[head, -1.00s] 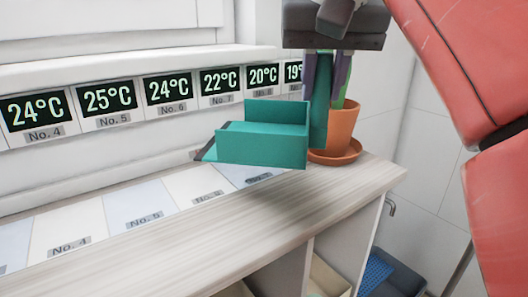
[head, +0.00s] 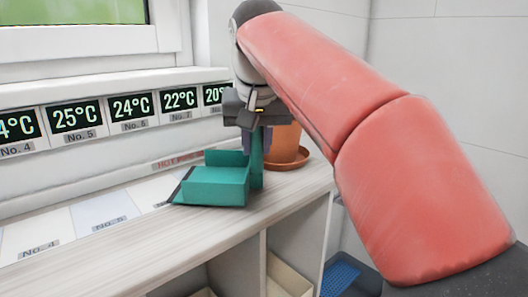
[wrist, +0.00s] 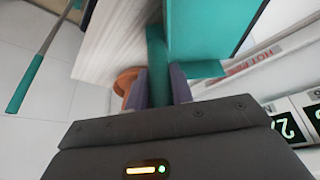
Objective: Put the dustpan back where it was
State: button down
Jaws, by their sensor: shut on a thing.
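My gripper (head: 258,143) is shut on the upright handle, above and right of the pan. In the wrist view my gripper (wrist: 158,88) has its purple fingers on both sides of the teal handle, and part of the dustpan pan (wrist: 212,28) shows beyond. The pan's underside is very close to the counter top; I cannot tell if it touches.
A terracotta pot (head: 284,142) on a saucer stands right behind my gripper. The wood counter (head: 130,252) has pale numbered panels, clear at left. Temperature displays (head: 75,116) line the wall. A red-lettered label (head: 177,161) lies behind the dustpan. A teal-handled stick (wrist: 25,85) shows in the wrist view.

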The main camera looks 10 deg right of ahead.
jog(key=shift+f, duration=0.35)
jog(key=shift+f, duration=0.15)
jog(key=c, duration=1.2)
grip_release()
